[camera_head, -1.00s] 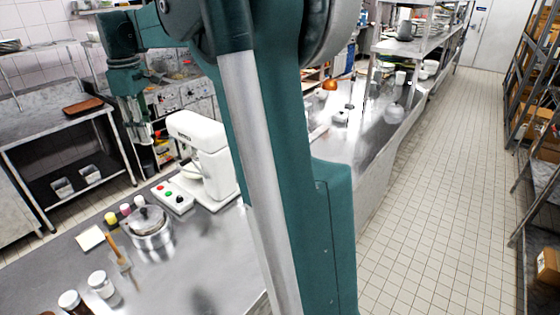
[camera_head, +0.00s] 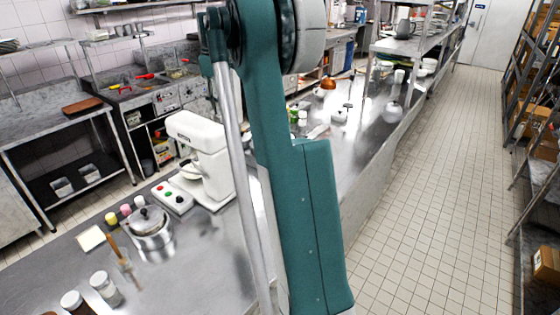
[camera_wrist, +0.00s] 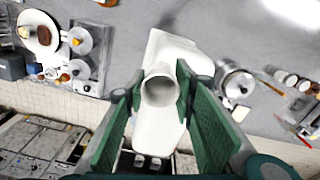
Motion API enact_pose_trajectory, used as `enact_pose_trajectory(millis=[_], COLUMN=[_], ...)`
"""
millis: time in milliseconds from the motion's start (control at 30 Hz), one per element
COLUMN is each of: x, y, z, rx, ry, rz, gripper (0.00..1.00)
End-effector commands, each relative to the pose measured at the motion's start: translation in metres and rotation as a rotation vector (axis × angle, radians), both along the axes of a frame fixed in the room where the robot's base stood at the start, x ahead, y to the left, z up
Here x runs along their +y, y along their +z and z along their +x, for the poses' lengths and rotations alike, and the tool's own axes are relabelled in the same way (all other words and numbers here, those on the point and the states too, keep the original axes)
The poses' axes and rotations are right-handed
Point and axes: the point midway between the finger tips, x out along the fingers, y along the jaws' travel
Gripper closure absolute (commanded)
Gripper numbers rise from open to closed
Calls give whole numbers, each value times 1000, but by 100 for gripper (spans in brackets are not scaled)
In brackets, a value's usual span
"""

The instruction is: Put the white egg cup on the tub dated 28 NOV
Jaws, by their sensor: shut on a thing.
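My gripper (camera_wrist: 157,84) is shut on a pale, white-grey egg cup (camera_wrist: 160,92) in the wrist view. The cup sits between the two green fingers, and its round open rim faces the camera. In the head view my gripper and the cup are hidden behind my own green arm. No date label is readable in either view, so I cannot tell which thing is the tub dated 28 NOV.
The white stand mixer (camera_head: 200,160) stands on the near counter and shows below the cup in the wrist view (camera_wrist: 172,50). A lidded pot (camera_head: 148,225), small coloured cups (camera_head: 125,210) and jars (camera_head: 104,285) stand left of it. The far counter (camera_head: 360,140) carries several small items.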

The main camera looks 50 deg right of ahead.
Motion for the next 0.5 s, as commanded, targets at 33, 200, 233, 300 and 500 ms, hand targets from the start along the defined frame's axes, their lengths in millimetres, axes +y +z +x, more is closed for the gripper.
enact_pose_trajectory(millis=[33, 200, 233, 300, 500], x=[-19, -76, -85, -109, -171], y=[-1, -7, -8, -11, -19], z=[-5, -22, -25, -33, -60], rx=[0, 0, 0, 0, 0], ry=[-20, -80, -90, -114, -181], rz=[0, 0, 0, 0, 0], gripper=[86, 86, 86, 86, 86])
